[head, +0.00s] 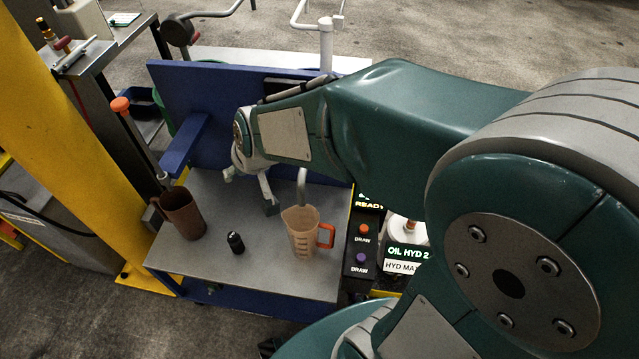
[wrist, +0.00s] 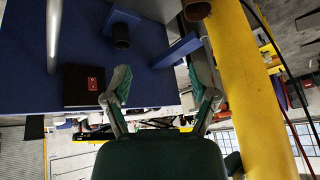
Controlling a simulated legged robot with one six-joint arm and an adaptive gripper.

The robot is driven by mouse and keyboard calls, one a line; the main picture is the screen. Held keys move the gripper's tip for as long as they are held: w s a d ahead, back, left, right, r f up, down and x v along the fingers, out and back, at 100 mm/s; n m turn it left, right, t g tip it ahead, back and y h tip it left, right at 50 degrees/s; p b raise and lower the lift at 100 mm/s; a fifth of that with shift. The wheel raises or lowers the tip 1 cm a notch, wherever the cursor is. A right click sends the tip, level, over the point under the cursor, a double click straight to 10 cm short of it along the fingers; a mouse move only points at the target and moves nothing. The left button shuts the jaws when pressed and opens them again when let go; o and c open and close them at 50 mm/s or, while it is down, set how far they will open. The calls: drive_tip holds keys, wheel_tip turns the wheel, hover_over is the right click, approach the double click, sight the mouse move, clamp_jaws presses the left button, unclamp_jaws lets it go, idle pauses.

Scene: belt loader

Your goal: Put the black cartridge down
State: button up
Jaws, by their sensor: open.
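The black cartridge (head: 235,242) stands upright on the grey cart top (head: 265,268), between a brown jug and a clear measuring jug. My gripper (head: 249,192) is open and empty. It hangs in front of the blue back panel, above and behind the cartridge and apart from it. In the wrist view my open gripper (wrist: 161,92) has nothing between its fingers. A dark cylinder end (wrist: 121,37) shows there by a blue bracket; I cannot tell whether it is the cartridge.
The brown jug (head: 181,214) stands left, the measuring jug (head: 301,232) with orange handle right. The blue panel (head: 225,100) rises behind, with a blue bracket (head: 186,145) jutting out. A yellow post (head: 45,130) stands left. Lit dispenser signs (head: 408,255) are right. The front cart top is clear.

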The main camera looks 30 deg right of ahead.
drive_tip(key=s+d+r+h, duration=0.1)
drive_tip(key=s+d+r, duration=0.3)
drive_tip(key=s, duration=0.4)
drive_tip(key=s+d+r, duration=0.4)
drive_tip(key=s+r, duration=0.1)
drive_tip(key=s, duration=0.3)
drive_tip(key=shift+m+h, duration=0.3)
drive_tip(key=shift+h, duration=0.1)
